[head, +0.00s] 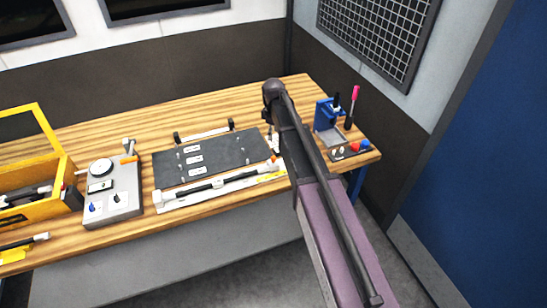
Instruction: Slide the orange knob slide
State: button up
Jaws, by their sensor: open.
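Another small orange piece (273,159) shows at the right end of a black board, close beside my arm in the picture. I cannot tell which of the two belongs to a slide. My arm reaches up from the lower right across the bench's right part. My gripper's fingers cannot be made out; the arm hides what lies behind it.
The wooden bench (230,207) carries a yellow open crate (45,208) at left, the black board (225,165) in the middle with white labels and a bar before it, and a blue stand (322,113) at right. The back of the bench is largely clear.

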aim_at(273, 157)
jog(key=shift+f, duration=0.2)
notch_tip(273, 157, down, 13)
jog(key=b, duration=1.3)
jog(key=shift+f+b, duration=0.2)
jog(key=shift+b, duration=0.2)
jog(key=shift+c, duration=0.3)
grip_shut()
